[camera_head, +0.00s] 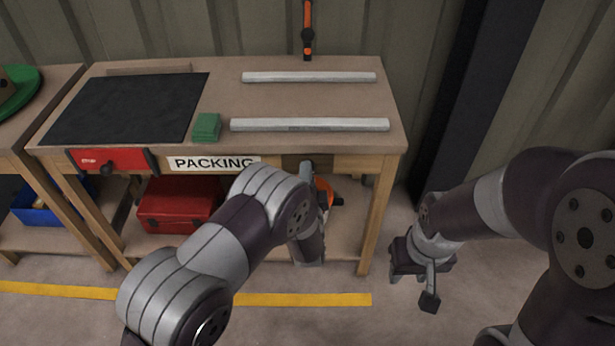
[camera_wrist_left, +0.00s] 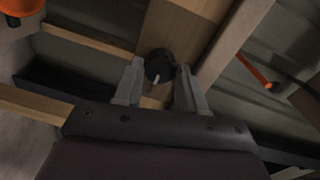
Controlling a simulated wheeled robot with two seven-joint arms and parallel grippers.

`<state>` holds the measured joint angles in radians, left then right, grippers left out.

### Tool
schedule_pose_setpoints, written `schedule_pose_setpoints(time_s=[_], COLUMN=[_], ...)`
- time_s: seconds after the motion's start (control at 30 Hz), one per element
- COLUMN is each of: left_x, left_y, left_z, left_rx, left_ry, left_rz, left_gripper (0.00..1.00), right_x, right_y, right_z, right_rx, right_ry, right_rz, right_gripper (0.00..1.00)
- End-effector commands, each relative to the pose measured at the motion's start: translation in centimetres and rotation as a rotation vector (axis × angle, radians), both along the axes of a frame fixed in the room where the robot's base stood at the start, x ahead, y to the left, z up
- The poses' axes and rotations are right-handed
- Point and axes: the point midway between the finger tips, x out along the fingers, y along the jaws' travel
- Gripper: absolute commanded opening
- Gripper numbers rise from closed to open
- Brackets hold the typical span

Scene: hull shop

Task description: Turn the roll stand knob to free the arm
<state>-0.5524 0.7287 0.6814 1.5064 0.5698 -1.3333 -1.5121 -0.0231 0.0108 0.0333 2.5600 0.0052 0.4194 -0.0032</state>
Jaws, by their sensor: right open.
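The black round knob (camera_wrist_left: 158,65) with a pale pointer sits on a wooden panel (camera_wrist_left: 188,22) in the left wrist view. My left gripper (camera_wrist_left: 160,66) has its two grey fingers apart, one on each side of the knob, with the knob between or just beyond the tips. Whether a finger touches it, I cannot tell. In the head view my left arm ends at the front edge of the packing bench (camera_head: 225,100) and hides the knob. My right gripper (camera_head: 413,288) is open and empty, low to the right of the bench. I cannot make out the stand's arm.
On the bench lie a dark mat (camera_head: 130,105), green block (camera_head: 206,127), and pale bars (camera_head: 309,77) and (camera_head: 309,125). A red box (camera_head: 178,204) and an orange item (camera_head: 323,192) are underneath. A dark post (camera_head: 465,95) stands at right; the floor around my right gripper is clear.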

Motion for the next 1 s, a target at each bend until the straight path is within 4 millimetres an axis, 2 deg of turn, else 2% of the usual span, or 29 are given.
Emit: schedule_pose_setpoints(time_s=[0.03,0.07,0.33,0.43,0.8,1.0], left_x=[0.0,0.0,-0.1,-1.0,-10.3,-12.6], left_y=[0.0,0.0,0.0,-0.1,-0.1,0.0], left_z=[-0.1,-0.1,0.0,0.2,0.8,0.6], left_rx=[0.001,0.0,-0.001,-0.001,0.001,0.0], left_ry=[0.002,0.001,0.0,0.001,0.001,0.001], left_rz=[0.0,0.0,0.0,0.0,-0.004,-0.001], left_gripper=[0.58,0.64,0.64,0.64,0.64,0.64], right_x=[0.0,0.0,0.0,0.0,0.0,0.0], right_y=[0.0,0.0,0.0,0.0,0.0,0.0], right_z=[0.0,0.0,0.0,0.5,3.0,3.3], right_rx=[0.0,0.0,0.0,0.0,0.0,0.0], right_ry=[0.0,0.0,0.0,0.0,0.0,0.0], right_rz=[0.0,0.0,0.0,0.0,0.0,0.0], right_gripper=[0.43,0.43,0.43,0.43,0.43,0.43])
